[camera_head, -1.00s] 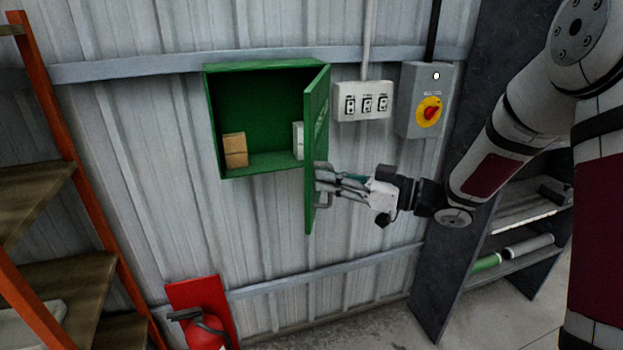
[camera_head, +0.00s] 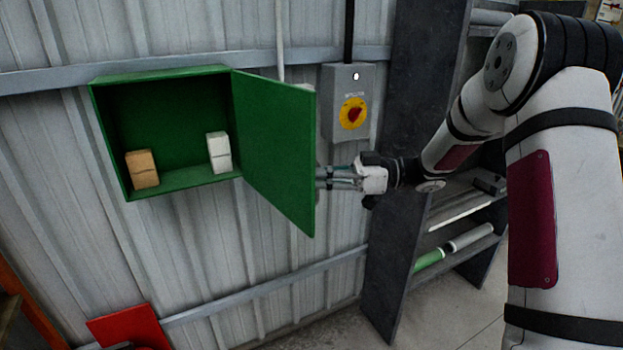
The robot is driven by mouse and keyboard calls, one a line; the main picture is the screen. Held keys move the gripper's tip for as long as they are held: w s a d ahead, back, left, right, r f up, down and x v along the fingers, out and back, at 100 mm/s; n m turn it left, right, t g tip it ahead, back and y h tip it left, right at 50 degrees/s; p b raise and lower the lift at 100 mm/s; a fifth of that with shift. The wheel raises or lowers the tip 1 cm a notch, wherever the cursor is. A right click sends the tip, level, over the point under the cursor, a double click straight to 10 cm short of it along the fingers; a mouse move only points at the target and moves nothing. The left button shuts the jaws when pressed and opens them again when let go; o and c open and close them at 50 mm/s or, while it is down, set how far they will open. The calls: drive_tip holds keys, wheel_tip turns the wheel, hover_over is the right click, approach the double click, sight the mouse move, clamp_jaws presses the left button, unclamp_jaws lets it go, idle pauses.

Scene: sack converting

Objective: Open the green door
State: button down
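The green door (camera_head: 275,145) is hinged on the right side of a green wall cabinet (camera_head: 160,74). It stands wide open, swung out toward me, with its inner face showing. My gripper (camera_head: 322,180) is at the outer side of the door, by its free edge. The door hides the fingertips and the handle, so I cannot see whether the fingers hold it. Inside the cabinet a brown box (camera_head: 142,169) stands at the left and a white box (camera_head: 219,152) at the right.
A grey switch box (camera_head: 347,103) with a red and yellow knob is on the wall right of the door. A dark shelf rack (camera_head: 393,200) stands behind my arm. A red panel (camera_head: 128,327) is low at the left. Open floor lies at lower right.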

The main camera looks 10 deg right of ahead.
drive_tip(key=shift+w+d, duration=0.1)
drive_tip(key=shift+d, duration=0.2)
drive_tip(key=c, duration=2)
unclamp_jaws()
drive_tip(key=shift+o, duration=0.2)
drive_tip(key=s+d, duration=0.1)
drive_tip(key=d, duration=1.1)
drive_tip(key=shift+s, duration=0.4)
drive_tip(key=shift+a, duration=0.15)
